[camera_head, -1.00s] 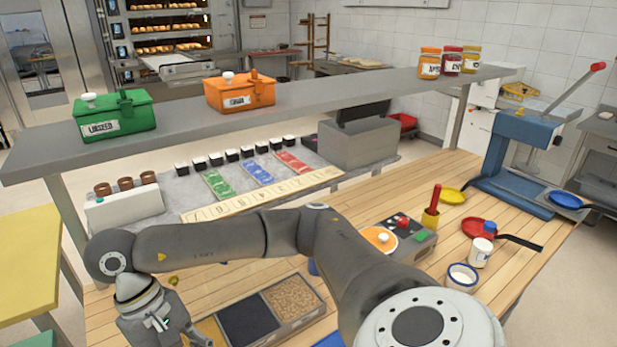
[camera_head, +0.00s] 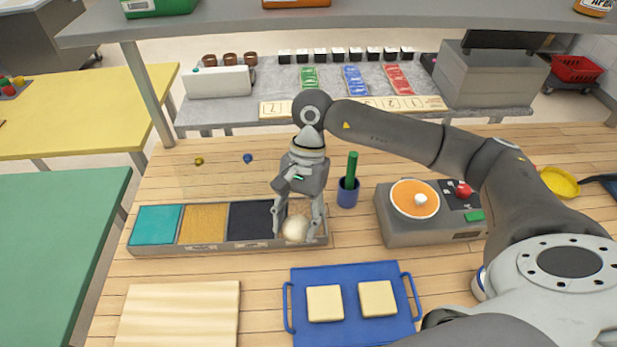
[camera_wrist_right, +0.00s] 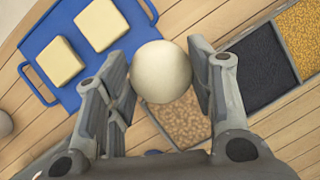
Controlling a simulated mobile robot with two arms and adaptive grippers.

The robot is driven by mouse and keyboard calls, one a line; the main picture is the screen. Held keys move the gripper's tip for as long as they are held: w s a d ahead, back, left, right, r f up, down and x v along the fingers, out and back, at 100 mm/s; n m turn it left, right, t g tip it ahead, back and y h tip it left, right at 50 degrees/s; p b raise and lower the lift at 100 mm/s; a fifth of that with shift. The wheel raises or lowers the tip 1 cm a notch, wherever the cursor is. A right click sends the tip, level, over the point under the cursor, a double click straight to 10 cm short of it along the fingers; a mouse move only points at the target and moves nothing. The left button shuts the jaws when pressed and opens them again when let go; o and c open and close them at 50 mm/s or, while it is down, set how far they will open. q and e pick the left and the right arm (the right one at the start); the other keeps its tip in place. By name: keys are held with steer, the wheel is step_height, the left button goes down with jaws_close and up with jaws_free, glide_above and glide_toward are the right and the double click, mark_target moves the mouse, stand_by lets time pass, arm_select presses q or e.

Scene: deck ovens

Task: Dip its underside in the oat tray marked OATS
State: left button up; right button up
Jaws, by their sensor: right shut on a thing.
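My right gripper (camera_head: 297,230) points down and is shut on a pale round dough ball (camera_head: 295,229). In the right wrist view the ball (camera_wrist_right: 161,72) sits between the two fingers (camera_wrist_right: 160,85). The ball is over the front part of the brown, flaky-filled compartment (camera_head: 299,207) at the right end of a grey tray row. That compartment also shows in the wrist view (camera_wrist_right: 184,120), partly hidden by ball and fingers. I cannot tell whether the ball touches the filling. No OATS marking is readable. My left gripper is not in view.
Left of it lie dark (camera_head: 250,218), golden (camera_head: 203,223) and teal (camera_head: 157,224) compartments. A blue cup with a green-handled tool (camera_head: 348,190) stands close to the right. A blue tray (camera_head: 345,275) with two pale squares lies in front, a wooden board (camera_head: 180,313) at front left.

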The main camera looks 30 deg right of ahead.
mark_target(303, 209)
steer(key=w+d+m+t, duration=0.1)
steer(key=w+m, duration=0.1)
steer(key=m, duration=0.2)
steer(key=w+d+f+m+t+p, duration=0.1)
steer(key=w+d+m+t, duration=0.1)
steer(key=m, duration=0.3)
steer(key=w+d+m+t+p, duration=0.1)
steer(key=w+d+m+t, duration=0.1)
steer(key=m, duration=0.3)
steer(key=shift+w+f, duration=0.3)
steer(key=shift+w, duration=0.35)
arm_select(q)
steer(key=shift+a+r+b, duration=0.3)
steer(key=shift+b, duration=0.6)
arm_select(e)
steer(key=shift+f, duration=2.55)
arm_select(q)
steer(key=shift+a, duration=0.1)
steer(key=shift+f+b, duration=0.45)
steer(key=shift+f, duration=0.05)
arm_select(e)
steer(key=shift+f, duration=0.45)
arm_select(q)
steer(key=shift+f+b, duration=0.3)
steer(key=shift+b, duration=0.05)
arm_select(e)
steer(key=shift+s+f, duration=0.15)
